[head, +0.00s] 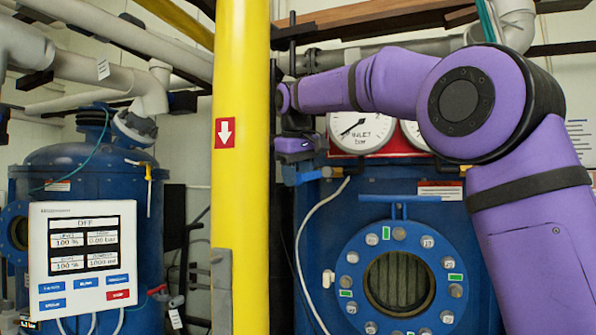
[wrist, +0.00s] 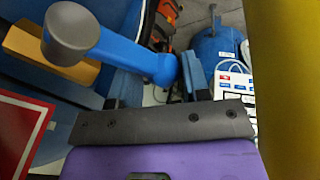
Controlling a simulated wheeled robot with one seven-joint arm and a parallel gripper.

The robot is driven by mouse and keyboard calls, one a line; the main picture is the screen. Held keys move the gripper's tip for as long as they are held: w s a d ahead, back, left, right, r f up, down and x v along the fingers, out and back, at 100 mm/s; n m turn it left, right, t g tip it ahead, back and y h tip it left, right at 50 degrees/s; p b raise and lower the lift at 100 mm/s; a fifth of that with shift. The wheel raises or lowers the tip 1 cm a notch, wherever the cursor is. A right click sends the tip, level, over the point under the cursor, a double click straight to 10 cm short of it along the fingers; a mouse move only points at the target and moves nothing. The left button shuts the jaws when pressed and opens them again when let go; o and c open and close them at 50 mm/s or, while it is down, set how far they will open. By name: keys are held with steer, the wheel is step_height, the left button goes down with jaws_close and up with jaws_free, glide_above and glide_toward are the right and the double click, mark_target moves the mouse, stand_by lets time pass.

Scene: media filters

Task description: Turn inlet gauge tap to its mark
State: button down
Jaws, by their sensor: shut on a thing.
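The inlet gauge (head: 362,130) is a round white dial on a red panel in the head view. The inlet gauge tap, blue (head: 308,175), shows as a small piece left of and below it. In the wrist view, the tap's blue lever (wrist: 125,55) runs from a round grey cap at upper left down toward my jaws. My gripper (head: 297,162) is beside the tap, just right of the yellow pipe. It also shows at the bottom of the wrist view (wrist: 152,88), shut on the tap lever. The grip contact is partly hidden, and I cannot make out the mark.
A thick yellow pipe (head: 240,200) stands upright close to the left of my gripper. A second gauge (head: 414,136) is partly behind my arm. A blue vessel with a round sight window (head: 398,282) is below. A control panel (head: 85,255) is at left.

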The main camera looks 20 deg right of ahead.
steer(key=shift+s+a+f+h, duration=0.1)
steer(key=shift+a+f+h, duration=0.1)
steer(key=shift+f+h, duration=0.15)
steer(key=c, duration=1)
jaws_free()
steer(key=shift+o, duration=1.3)
steer(key=shift+a, duration=0.15)
steer(key=shift+r, duration=0.1)
steer(key=shift+r, duration=0.1)
steer(key=shift+r, duration=1.7)
steer(key=s+r, duration=0.1)
steer(key=s, duration=1.5)
steer(key=shift+r, duration=0.2)
